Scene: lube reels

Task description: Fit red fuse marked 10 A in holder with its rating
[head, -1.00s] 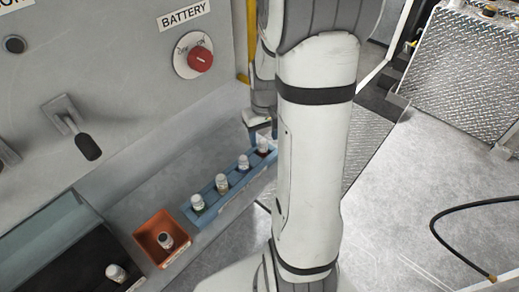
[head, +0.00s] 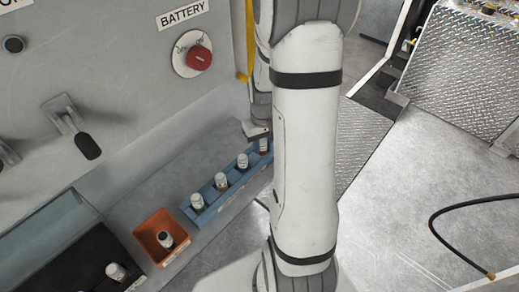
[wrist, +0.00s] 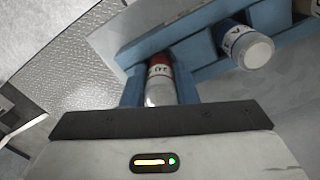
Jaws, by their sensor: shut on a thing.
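The red fuse (wrist: 158,78), with a red band, a white label that reads about 10 A and a pale cap, is between the fingers of my gripper (wrist: 160,85) in the wrist view. My gripper is shut on it. In the head view my gripper (head: 260,132) is at the far end of the blue rack (head: 212,204), with the fuse (head: 264,147) partly hidden by my arm. I cannot tell whether the fuse is still seated in its slot. No holder with a readable rating shows.
Several other fuses stand in the rack, including a blue-banded one (wrist: 247,46). A black tray (head: 70,272) at lower left holds a white-capped one (head: 116,272). A grey panel with a red battery switch (head: 199,58) rises behind.

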